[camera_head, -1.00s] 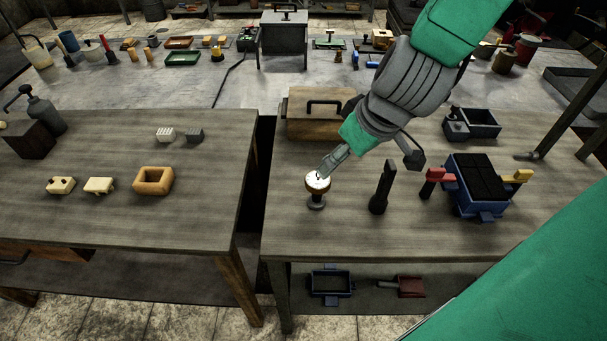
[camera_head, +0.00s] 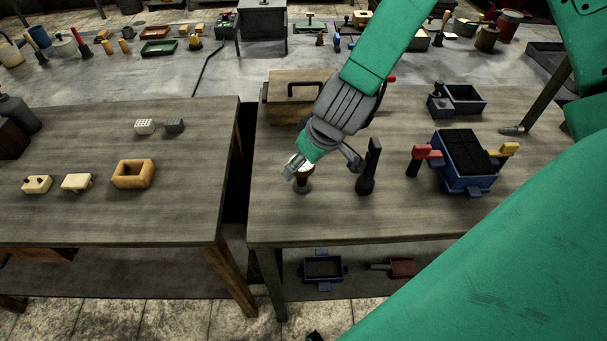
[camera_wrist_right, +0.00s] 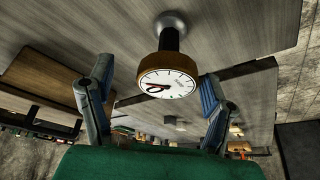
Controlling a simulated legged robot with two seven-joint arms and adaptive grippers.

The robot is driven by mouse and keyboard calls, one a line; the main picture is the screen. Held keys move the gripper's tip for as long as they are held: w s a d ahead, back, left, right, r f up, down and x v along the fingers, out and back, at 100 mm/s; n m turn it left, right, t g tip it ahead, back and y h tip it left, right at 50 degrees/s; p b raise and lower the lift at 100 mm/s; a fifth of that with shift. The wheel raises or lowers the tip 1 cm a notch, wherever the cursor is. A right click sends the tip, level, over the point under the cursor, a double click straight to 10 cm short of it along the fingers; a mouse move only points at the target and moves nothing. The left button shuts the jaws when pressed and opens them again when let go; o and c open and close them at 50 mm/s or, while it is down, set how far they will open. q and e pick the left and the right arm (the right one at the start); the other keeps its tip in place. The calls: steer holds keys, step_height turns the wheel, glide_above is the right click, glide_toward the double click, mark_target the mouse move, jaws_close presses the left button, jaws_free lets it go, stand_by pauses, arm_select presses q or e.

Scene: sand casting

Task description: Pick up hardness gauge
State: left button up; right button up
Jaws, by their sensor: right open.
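The hardness gauge stands upright on the right-hand wooden table, with a round white dial on a brown rim and a dark stem on a grey foot (camera_head: 303,187). In the head view my right gripper (camera_head: 322,165) reaches down over it and partly hides the dial. In the right wrist view the gauge's dial (camera_wrist_right: 168,85) faces the camera between the two fingers of my open right gripper (camera_wrist_right: 157,76). A gap shows beside the left finger; the right finger looks very close to the rim, and I cannot tell whether it touches. My left gripper is not in view.
A black upright tool (camera_head: 369,165) stands just right of the gauge. Behind is a wooden box (camera_head: 285,108) with a black handle. A blue flask (camera_head: 462,180) with red and yellow handled tools stands further right. The table front (camera_head: 340,222) is clear.

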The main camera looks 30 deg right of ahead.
steer(key=shift+w+f, duration=0.25)
steer(key=shift+f, duration=0.25)
steer(key=shift+a+r, duration=0.2)
steer(key=shift+a, duration=0.25)
steer(key=shift+s+a, duration=0.1)
steer(key=shift+a, duration=0.2)
steer(key=c, duration=1.5)
steer(key=shift+d, duration=0.45)
steer(key=shift+c, duration=0.2)
steer(key=shift+d+r, duration=0.1)
steer(key=shift+r, duration=0.1)
steer(key=r, duration=0.3)
steer(key=r+p, duration=0.1)
steer(key=r, duration=0.1)
steer(key=r+p, duration=0.1)
steer(key=r, duration=0.2)
steer(key=shift+a+r, duration=0.3)
steer(key=shift+a, duration=0.05)
steer(key=shift+a+r, duration=0.1)
steer(key=shift+r, duration=0.45)
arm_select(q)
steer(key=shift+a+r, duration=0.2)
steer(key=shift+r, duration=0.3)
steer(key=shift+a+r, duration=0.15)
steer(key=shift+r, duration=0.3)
arm_select(e)
steer(key=shift+d, duration=0.2)
